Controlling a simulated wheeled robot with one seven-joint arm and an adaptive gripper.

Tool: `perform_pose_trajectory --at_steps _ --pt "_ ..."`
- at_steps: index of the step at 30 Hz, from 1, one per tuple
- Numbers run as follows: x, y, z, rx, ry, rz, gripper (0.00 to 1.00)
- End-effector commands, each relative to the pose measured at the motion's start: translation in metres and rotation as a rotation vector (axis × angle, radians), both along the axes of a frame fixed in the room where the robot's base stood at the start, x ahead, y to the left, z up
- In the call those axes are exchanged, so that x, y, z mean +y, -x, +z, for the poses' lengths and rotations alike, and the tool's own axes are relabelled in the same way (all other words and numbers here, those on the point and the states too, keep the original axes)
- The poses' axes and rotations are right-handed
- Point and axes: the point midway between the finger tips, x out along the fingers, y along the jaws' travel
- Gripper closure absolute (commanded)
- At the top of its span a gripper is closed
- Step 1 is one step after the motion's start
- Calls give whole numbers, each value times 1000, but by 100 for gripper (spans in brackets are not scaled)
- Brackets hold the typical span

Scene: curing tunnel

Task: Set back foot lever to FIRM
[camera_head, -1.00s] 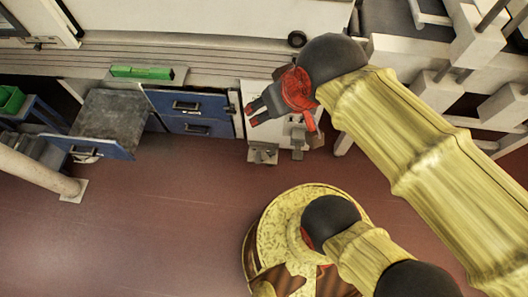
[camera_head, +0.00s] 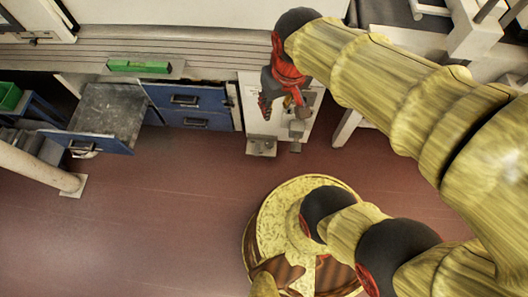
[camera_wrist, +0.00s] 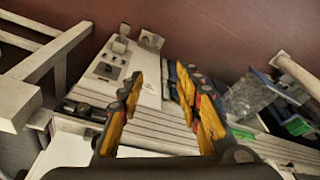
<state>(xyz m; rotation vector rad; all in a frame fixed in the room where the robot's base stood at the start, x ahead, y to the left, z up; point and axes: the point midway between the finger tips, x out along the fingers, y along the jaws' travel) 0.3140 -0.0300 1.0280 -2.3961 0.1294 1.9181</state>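A white panel (camera_head: 255,112) at the end of the blue drawers carries two grey foot levers low on its front. The left lever (camera_head: 261,147) sits near the floor, and the right lever (camera_head: 296,133) stands beside it. In the wrist view the panel (camera_wrist: 125,72) lies ahead and left, with the levers (camera_wrist: 120,44) (camera_wrist: 152,40) at its far end. I cannot tell which lever is the back one, and no FIRM mark is readable. My gripper (camera_wrist: 160,84) is open and empty, with yellow-padded fingers apart. It hangs over the panel's upper part (camera_head: 272,102), touching no lever that I can see.
An open blue drawer (camera_head: 110,141) juts out at left. A green level (camera_head: 140,66) lies on the ledge behind. A pale frame (camera_head: 350,122) stands right of the panel. The red-brown floor (camera_head: 160,220) in front is clear.

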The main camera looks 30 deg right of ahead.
Motion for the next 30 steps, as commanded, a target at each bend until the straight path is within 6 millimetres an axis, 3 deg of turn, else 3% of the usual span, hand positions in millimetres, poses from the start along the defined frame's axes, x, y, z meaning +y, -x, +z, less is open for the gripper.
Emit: perform_pose_trajectory --at_steps 17,23,30 --pt "-22 -67 -127 360 -225 -281 100" --pt "-27 -93 -183 434 -318 -421 100" --pt "-36 -119 -264 503 -422 -617 100"
